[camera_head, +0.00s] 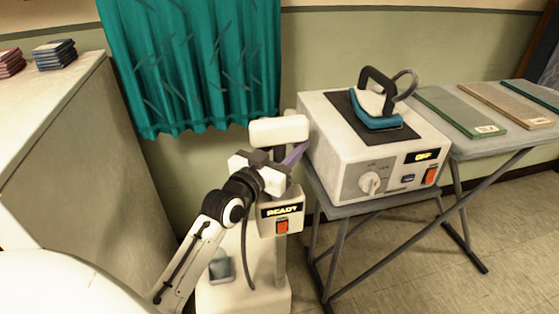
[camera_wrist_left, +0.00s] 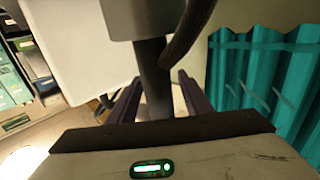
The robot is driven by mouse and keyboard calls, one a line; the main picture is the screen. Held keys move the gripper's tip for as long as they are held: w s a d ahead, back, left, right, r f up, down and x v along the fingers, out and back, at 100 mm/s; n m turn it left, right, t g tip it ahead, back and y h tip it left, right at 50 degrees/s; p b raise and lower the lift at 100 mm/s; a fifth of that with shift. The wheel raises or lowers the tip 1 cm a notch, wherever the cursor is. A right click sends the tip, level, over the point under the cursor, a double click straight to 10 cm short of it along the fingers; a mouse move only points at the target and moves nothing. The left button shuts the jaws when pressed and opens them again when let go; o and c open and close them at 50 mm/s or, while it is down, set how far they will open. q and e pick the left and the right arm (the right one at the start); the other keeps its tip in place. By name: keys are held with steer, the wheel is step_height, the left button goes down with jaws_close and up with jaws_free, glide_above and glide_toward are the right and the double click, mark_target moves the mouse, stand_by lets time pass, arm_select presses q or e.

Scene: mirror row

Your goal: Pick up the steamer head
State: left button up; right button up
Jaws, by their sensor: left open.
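The steamer head (camera_head: 279,130) is a white rounded block at the top of the white steamer (camera_head: 276,212), whose display reads READY. In the left wrist view the head's pale underside (camera_wrist_left: 145,18) is at the top, with a dark handle (camera_wrist_left: 152,80) below it. My left gripper (camera_head: 284,158) is just below the head. In the left wrist view its two purple-grey fingers (camera_wrist_left: 160,98) are open, one on each side of the handle. Contact cannot be told. My right gripper is not in view.
A white ironing station (camera_head: 352,160) with a teal iron (camera_head: 377,118) stands close on the right, on a folding table (camera_head: 380,208). A teal curtain (camera_head: 195,60) hangs behind. A pale cabinet (camera_head: 70,150) is on the left. A dark hose (camera_wrist_left: 190,35) curves beside the handle.

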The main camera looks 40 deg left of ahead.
mark_target(292, 128)
arm_select(q)
jaws_close()
steer(key=shift+r, duration=0.1)
step_height(292, 128, up, 10)
steer(key=p, duration=0.3)
steer(key=shift+r, duration=0.2)
stand_by(0.4)
